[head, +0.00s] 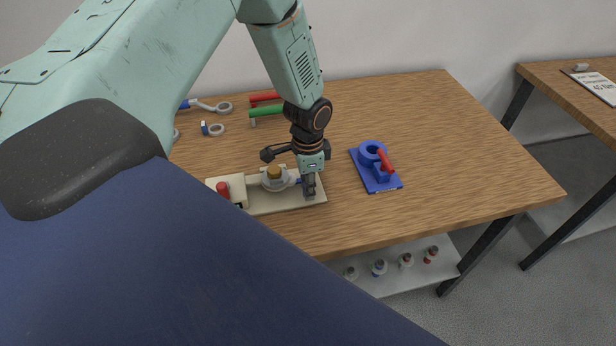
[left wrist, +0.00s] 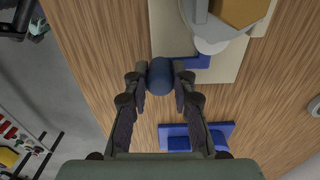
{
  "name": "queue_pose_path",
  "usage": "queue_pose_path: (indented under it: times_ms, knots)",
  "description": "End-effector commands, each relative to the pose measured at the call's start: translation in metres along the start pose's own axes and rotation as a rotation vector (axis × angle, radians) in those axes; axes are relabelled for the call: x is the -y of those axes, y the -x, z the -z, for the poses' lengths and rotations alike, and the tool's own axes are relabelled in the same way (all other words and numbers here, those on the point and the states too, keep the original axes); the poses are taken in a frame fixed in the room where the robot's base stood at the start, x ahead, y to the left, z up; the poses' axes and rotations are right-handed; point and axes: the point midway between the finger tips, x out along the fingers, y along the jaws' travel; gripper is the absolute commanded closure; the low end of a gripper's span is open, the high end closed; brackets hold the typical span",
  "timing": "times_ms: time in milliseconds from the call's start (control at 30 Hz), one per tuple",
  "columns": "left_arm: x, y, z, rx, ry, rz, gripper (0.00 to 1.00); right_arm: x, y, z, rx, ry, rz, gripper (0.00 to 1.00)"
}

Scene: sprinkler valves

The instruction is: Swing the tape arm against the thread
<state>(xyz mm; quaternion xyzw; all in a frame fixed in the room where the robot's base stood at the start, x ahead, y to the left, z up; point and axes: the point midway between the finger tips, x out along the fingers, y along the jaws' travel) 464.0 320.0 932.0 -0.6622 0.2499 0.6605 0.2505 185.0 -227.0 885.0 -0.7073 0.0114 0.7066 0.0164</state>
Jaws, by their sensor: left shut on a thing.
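My left gripper (head: 310,188) points down at the right end of a cream board (head: 262,205). In the left wrist view its two fingers (left wrist: 160,80) are shut on a dark blue round knob (left wrist: 160,76). Beside the knob is the blue tape arm (left wrist: 198,62), with a white roll (left wrist: 211,46) next to a grey holder (left wrist: 200,12). The tape arm (head: 298,181) shows only in part in the head view. A brass-coloured fitting (head: 274,172) stands upright in the holder; its thread is not clear. Whether the roll touches it, I cannot tell. My right gripper is not in view.
A red knob (head: 223,189) is at the board's left end. A blue stand with a red handle (head: 377,168) is right of my gripper. Red (head: 262,97) and green (head: 266,110) handled tools and ring wrenches (head: 213,107) lie behind. The table's right side is clear.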

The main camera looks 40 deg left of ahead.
Motion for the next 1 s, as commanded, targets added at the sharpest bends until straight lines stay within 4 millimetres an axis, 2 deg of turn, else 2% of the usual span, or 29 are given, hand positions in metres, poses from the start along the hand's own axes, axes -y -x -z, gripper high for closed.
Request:
queue_pose_path:
  times_ms: [67, 100, 367, 733, 867, 1000]
  knots:
    - [-0.001, -0.001, -0.001, 0.002, 0.0, -0.003, 1.0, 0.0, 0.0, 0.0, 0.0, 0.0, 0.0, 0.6]
    - [-0.001, -0.001, -0.001, 0.002, 0.0, -0.003, 0.74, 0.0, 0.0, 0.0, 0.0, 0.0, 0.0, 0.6]
    - [-0.001, -0.001, -0.001, 0.002, 0.001, -0.002, 0.52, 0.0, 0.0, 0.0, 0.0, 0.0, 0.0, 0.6]
    - [0.0, 0.005, 0.0, 0.0, 0.001, -0.001, 0.52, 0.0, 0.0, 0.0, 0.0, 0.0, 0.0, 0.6]
    - [0.001, 0.023, 0.001, -0.003, 0.002, 0.0, 0.52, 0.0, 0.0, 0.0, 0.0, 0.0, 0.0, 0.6]
    - [0.0, 0.051, 0.001, -0.003, 0.002, 0.001, 0.52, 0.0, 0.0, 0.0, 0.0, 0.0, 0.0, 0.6]
